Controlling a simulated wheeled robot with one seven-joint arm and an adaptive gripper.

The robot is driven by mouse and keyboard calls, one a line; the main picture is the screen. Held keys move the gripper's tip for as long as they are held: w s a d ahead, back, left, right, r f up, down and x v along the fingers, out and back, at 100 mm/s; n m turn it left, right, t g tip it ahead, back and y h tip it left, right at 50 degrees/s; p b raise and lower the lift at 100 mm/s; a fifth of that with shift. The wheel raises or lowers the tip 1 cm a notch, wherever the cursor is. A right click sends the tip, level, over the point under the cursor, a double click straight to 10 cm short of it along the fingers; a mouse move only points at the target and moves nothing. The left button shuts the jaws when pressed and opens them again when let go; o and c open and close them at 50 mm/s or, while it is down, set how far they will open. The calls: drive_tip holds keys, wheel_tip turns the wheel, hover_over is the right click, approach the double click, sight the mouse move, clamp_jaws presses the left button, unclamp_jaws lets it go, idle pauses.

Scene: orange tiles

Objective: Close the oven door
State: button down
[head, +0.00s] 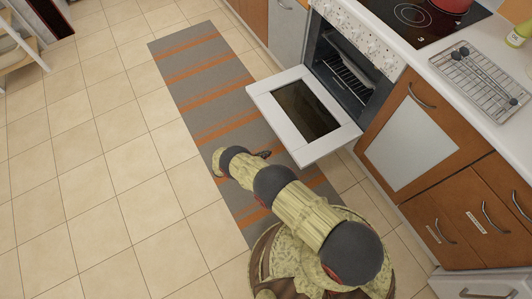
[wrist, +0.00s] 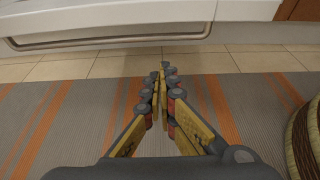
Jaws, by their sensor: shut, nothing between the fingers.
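The white oven door (head: 264,93) with its dark window hangs open in the head view, folded down and out from the oven (head: 345,75). The oven's inside and racks are exposed. My gripper (head: 265,154) is low over the striped rug, just outside the door's free edge, on its left-front side. In the wrist view my gripper (wrist: 163,70) has its fingers together with nothing between them. A white panel with a long handle-like bar (wrist: 110,40) crosses the top there, beyond the fingertips. I cannot tell contact with the door.
A striped rug (head: 200,68) lies on the tiled floor. Wooden cabinets (head: 419,137) stand right of the oven, with a dish rack (head: 480,82) on the counter above. A red pot (head: 452,5) sits on the hob.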

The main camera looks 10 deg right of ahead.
drive_tip(key=w+d+r+b, duration=0.1)
drive_tip(key=w+d, duration=0.1)
drive_tip(key=d, duration=0.5)
drive_tip(key=shift+b, duration=0.3)
drive_tip(key=shift+w+r, duration=0.1)
drive_tip(key=shift+r, duration=0.05)
